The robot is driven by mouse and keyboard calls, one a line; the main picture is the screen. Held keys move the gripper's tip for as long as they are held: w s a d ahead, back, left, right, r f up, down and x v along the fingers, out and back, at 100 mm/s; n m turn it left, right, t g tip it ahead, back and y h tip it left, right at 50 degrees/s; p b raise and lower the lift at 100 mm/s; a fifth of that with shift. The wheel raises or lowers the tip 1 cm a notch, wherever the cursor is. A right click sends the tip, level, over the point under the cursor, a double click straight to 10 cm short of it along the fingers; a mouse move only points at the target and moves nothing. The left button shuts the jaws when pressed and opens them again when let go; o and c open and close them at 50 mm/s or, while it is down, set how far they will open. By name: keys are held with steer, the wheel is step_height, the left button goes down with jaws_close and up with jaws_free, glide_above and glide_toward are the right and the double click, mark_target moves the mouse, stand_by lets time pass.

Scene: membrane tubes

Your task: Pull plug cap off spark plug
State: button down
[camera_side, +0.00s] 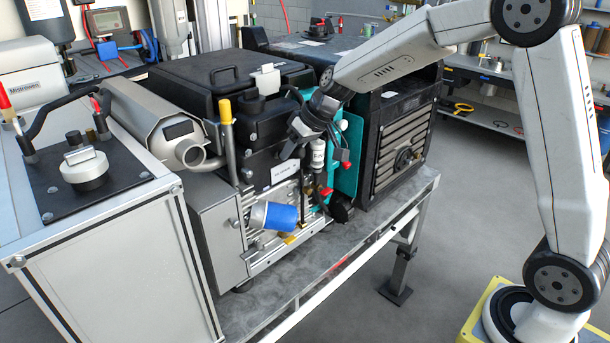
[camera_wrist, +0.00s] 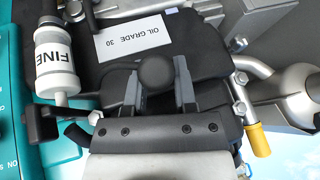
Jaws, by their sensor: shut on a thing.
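My gripper (camera_wrist: 159,88) shows in the wrist view with its two grey fingers on either side of a round black plug cap (camera_wrist: 157,73), shut on it. The spark plug is hidden, and I cannot tell whether the cap still sits on it. In the side view my gripper (camera_side: 296,150) is at the front of the engine, just left of the white fuel filter. The cap cannot be made out there.
The white filter (camera_wrist: 54,62) marked FINE is close on the left in the wrist view. A yellow-tipped handle (camera_wrist: 257,140) is at right. In the side view, a blue and silver cylinder (camera_side: 275,216) sits below my gripper. The bench's front strip is clear.

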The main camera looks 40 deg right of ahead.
steer(key=shift+s+d+r, duration=0.2)
steer(key=shift+s+r, duration=0.1)
steer(key=shift+s, duration=0.5)
steer(key=shift+s+d+r, duration=0.25)
steer(key=shift+s+r, duration=0.1)
steer(key=shift+s, duration=0.5)
steer(key=shift+s+d+r, duration=0.2)
steer(key=shift+s+r, duration=0.1)
steer(key=shift+s, duration=0.5)
